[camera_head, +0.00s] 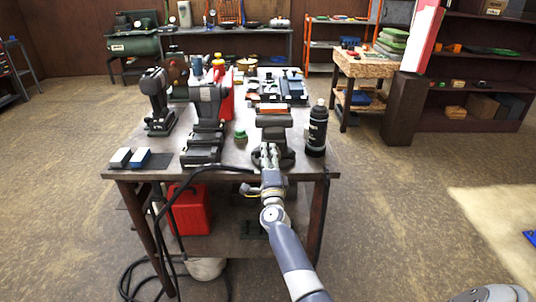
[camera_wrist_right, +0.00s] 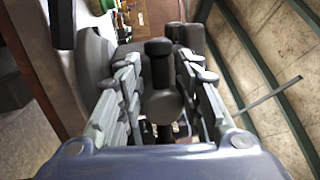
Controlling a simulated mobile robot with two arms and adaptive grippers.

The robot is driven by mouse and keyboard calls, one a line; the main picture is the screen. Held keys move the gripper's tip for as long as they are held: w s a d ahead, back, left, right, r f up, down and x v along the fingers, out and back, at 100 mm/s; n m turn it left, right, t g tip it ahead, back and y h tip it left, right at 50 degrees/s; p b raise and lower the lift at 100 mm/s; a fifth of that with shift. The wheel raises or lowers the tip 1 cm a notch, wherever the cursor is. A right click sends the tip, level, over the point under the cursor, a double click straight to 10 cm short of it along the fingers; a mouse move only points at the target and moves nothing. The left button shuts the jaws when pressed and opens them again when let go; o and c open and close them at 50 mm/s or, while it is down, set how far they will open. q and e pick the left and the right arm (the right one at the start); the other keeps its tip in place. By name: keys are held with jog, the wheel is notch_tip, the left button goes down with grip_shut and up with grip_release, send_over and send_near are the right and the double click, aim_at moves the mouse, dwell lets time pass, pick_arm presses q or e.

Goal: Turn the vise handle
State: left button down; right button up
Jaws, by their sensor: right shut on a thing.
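The vise (camera_head: 273,122) stands at the front edge of the workbench, with brownish jaws on a dark body. My right gripper (camera_head: 268,155) reaches it from the front, its fingers at the near end of the vise, over the bench edge. In the right wrist view the dark vise handle (camera_wrist_right: 158,48) stands between the two grey fingers of the right gripper (camera_wrist_right: 162,92), which is shut on it. A round dark screw end (camera_wrist_right: 162,105) shows just below. In the head view the gripper hides most of the handle. My left gripper is not in view.
A black bottle (camera_head: 317,130) stands close to the vise's right side. Dark bench machines (camera_head: 207,105) and a small green-topped item (camera_head: 240,135) are to its left. A red can (camera_head: 190,210) sits on the lower shelf. A black cable hangs over the front edge.

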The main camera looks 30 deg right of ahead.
jog(key=o, duration=1.1)
jog(key=shift+r, duration=0.1)
jog(key=v, duration=1.2)
